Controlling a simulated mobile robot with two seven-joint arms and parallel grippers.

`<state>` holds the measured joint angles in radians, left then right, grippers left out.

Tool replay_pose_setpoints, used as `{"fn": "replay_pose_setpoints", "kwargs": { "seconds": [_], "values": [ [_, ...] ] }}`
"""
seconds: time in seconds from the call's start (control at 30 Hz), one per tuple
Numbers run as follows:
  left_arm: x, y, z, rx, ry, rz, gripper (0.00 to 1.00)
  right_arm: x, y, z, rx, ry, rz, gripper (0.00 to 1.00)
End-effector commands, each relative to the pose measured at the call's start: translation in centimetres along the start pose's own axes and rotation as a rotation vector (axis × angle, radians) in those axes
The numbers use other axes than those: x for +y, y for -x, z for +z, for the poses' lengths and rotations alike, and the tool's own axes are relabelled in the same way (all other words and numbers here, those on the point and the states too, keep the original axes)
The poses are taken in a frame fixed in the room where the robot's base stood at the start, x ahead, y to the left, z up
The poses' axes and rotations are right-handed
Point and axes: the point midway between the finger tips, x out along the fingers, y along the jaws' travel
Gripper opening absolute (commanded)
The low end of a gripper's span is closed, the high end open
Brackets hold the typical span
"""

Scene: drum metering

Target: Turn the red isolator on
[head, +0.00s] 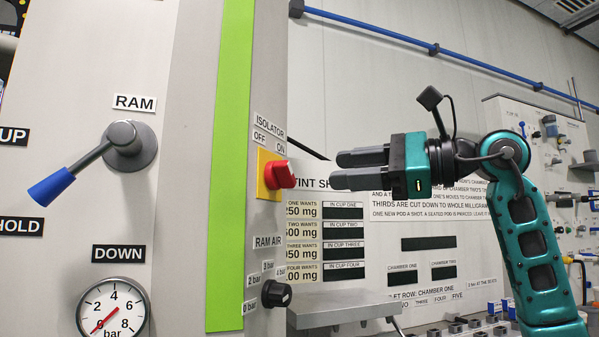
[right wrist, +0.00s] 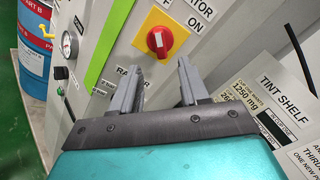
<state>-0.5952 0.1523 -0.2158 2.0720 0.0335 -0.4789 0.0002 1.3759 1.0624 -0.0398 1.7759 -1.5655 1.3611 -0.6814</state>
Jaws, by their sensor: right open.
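The red isolator (head: 281,174) is a rotary knob on a yellow plate (head: 265,175), on the narrow side face of the grey machine. OFF and ON labels sit above it. In the right wrist view the isolator knob (right wrist: 160,40) is ahead of the fingers, with a pale mark on its face. My right gripper (head: 338,170) is open and empty, to the right of the knob and apart from it. In the right wrist view my right gripper (right wrist: 163,70) has its two grey fingers spread below the knob. My left gripper is not in view.
Below the isolator is a black RAM AIR knob (head: 276,294). A blue-tipped RAM lever (head: 80,165) and a pressure gauge (head: 112,308) are on the front panel. A grey shelf (head: 345,307) juts out beneath. The tint shelf board (head: 325,225) stands behind.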

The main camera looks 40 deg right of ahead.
Motion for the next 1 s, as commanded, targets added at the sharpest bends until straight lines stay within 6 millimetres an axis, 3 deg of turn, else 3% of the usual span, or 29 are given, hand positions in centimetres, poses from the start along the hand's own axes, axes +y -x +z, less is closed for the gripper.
{"fn": "replay_pose_setpoints", "kwargs": {
  "seconds": [0.2,0.4,0.8,1.0],
  "values": [
    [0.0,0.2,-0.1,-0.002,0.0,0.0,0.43,0.0,-4.6,0.1,-0.005,-0.002,0.003,0.45],
    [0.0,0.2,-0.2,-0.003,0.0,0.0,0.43,0.0,-7.2,0.1,-0.005,-0.002,0.002,0.45],
    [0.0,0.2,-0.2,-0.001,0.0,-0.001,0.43,0.0,-8.1,0.1,-0.002,-0.001,0.001,0.45],
    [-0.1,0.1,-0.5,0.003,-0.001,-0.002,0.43,0.0,-8.1,0.1,-0.002,-0.001,0.001,0.27]
  ]
}}
